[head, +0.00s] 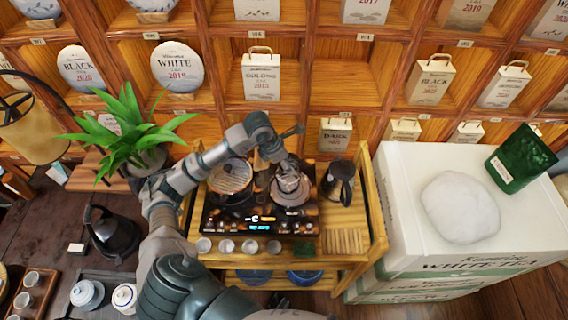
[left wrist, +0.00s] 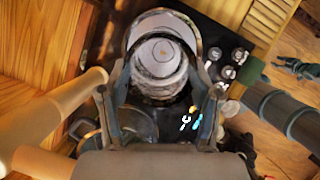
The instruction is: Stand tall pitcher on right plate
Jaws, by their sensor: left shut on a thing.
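The tall pitcher (head: 290,187), silvery and round-mouthed, stands at or just over the right plate of the dark two-plate stove (head: 240,222). I cannot tell whether its base touches, since the plate under it is hidden. My left gripper (head: 280,157) reaches over the stove from the left and is shut on the pitcher. In the left wrist view the pitcher (left wrist: 160,62) fills the space beyond the fingers, its open mouth facing the camera. A shape that looks like my right gripper (left wrist: 297,67) shows at the right edge there, too small to read.
A pot with a woven lid (head: 230,178) covers the left plate. A dark kettle (head: 338,182) stands close right of the pitcher. Several small cups (head: 226,246) line the stove's front, a slatted rack (head: 345,242) beside them. Shelves rise behind; white crates (head: 450,255) stand right.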

